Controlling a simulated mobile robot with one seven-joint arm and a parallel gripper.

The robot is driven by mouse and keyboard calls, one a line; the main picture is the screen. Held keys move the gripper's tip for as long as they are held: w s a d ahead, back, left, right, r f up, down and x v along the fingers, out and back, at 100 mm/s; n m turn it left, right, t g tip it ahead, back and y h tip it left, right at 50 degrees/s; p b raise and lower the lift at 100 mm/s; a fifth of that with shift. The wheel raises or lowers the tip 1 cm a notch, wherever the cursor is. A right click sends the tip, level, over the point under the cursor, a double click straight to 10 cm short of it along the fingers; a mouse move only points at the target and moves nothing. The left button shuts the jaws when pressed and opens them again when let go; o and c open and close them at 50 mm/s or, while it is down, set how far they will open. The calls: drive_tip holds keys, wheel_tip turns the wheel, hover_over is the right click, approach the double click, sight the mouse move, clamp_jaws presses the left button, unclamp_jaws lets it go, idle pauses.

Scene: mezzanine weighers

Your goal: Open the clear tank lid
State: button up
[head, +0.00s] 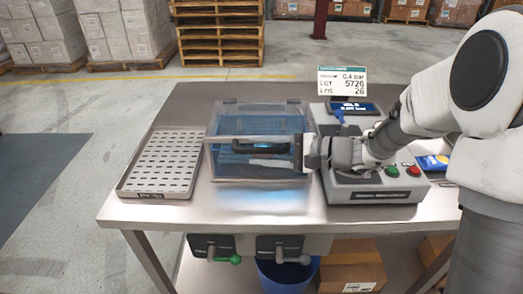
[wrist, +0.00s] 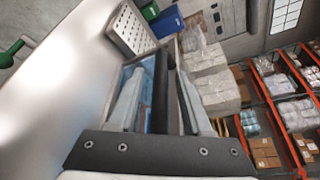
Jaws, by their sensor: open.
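The clear tank (head: 226,174), blue-tinted, stands mid-table. Its clear lid (head: 228,126) carries a dark bar handle (head: 258,147) on the side facing me. I cannot tell whether the lid sits fully down. My gripper (head: 279,153) reaches in from the right at the handle. In the wrist view my gripper (wrist: 160,76) has its two grey fingers apart, with the black handle bar (wrist: 161,95) running between them. Gaps show beside the bar, so the fingers do not look clamped on it. My gripper hides the tank's right edge in the head view.
A perforated metal tray (head: 160,163) lies left of the tank. A grey control unit (head: 372,192) with green and red buttons stands right, under my arm, with a display sign (head: 342,80) behind. Two valve levers (head: 222,254) hang below the table front. Bare tabletop lies in front.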

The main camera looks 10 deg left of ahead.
clamp_jaws()
idle(1.4)
